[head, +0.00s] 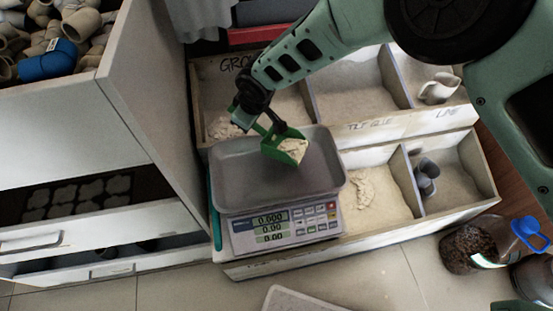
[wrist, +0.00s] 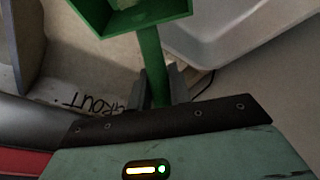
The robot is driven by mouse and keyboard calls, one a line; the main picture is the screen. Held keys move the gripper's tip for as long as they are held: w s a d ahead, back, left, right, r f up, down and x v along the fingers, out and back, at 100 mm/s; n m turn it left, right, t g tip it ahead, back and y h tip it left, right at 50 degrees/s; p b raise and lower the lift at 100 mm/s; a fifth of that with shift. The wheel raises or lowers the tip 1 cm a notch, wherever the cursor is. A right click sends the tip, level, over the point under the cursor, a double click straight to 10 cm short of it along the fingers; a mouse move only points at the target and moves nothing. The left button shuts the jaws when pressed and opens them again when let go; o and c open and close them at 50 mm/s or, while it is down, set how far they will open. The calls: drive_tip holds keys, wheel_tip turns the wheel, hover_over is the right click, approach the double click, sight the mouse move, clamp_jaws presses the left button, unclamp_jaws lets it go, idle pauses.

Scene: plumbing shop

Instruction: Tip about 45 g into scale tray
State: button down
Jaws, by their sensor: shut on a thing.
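A green scoop (head: 285,148) holds pale powder (head: 293,149) and hangs over the scale tray, apart from or close above it; I cannot tell the gap. My gripper (head: 257,112) is shut on the scoop's handle. In the wrist view the gripper (wrist: 160,92) grips the green handle (wrist: 150,55), and the scoop's box end is cut off at the top edge. The grey scale tray (head: 235,190) looks empty. The scale (head: 285,228) below it has a display (head: 270,226) reading 0.000 on its top line. The tray's edge also shows in the wrist view (wrist: 235,40).
A divided wooden bin (head: 380,235) with pale powders surrounds the scale, one part marked GROUT. A white pitcher (head: 438,88) and dark cylinders (head: 427,175) stand in right compartments. A white cabinet (head: 150,110) rises close at left.

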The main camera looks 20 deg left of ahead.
drive_tip(key=s+a+n, duration=0.2)
drive_tip(key=s+a, duration=0.4)
drive_tip(key=a, duration=0.2)
drive_tip(key=shift+r+g+y+p, duration=0.3)
drive_tip(key=shift+y+p, duration=0.1)
drive_tip(key=shift+p, duration=0.05)
drive_tip(key=shift+w+d+r+y+p, duration=0.1)
drive_tip(key=shift+d+r+y, duration=0.4)
drive_tip(key=shift+r, duration=0.2)
drive_tip(key=shift+s+d+r+y+p, duration=0.1)
drive_tip(key=shift+d+r+y+p, duration=0.05)
drive_tip(key=shift+d+r+y, duration=0.45)
drive_tip(key=shift+w+d+r+y+p, duration=0.1)
drive_tip(key=shift+d+r+y, duration=0.3)
drive_tip(key=shift+r, duration=0.35)
drive_tip(key=shift+w+d+r+m+y+b, duration=0.1)
drive_tip(key=shift+d+r+m+y+b, duration=0.3)
drive_tip(key=shift+d+r+y+b, duration=0.95)
idle(1.1)
